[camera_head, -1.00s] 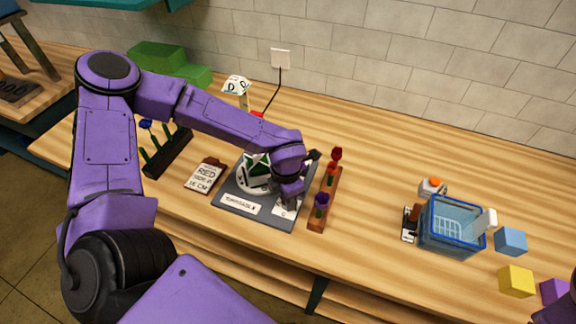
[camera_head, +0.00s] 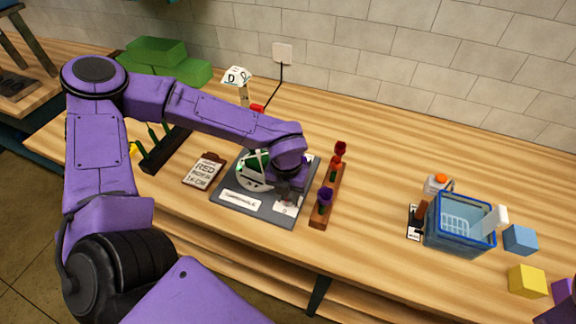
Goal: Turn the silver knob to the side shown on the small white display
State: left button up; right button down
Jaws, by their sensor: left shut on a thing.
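The small white display (camera_head: 237,75) stands on a post behind the grey device board and shows dark characters, with what looks like a "D" on its left face. My left gripper (camera_head: 287,201) reaches down over the right front part of the grey board (camera_head: 229,208), beside a white label plate. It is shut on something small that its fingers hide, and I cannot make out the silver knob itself. A round white and green turntable (camera_head: 250,173) sits on the board left of the gripper. My right gripper is not in view; only a bit of purple shows at the right edge.
A clipboard card (camera_head: 203,173) lies to the left. A blue basket (camera_head: 459,231) and blue and yellow blocks (camera_head: 527,281) are at the right. The table between rack and basket is clear.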

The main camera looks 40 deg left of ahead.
pick_arm(q)
jog(key=shift+s+f+n, duration=0.15)
jog(key=shift+s+n, duration=0.05)
jog(key=shift+n, duration=0.3)
jog(key=o, duration=1)
jog(key=shift+o, duration=0.2)
jog(key=shift+w+r, duration=0.15)
jog(key=shift+r, duration=0.2)
notch_tip(320, 180, up, 10)
jog(key=b, duration=0.1)
jog(key=shift+b, duration=0.4)
jog(key=shift+a, duration=0.1)
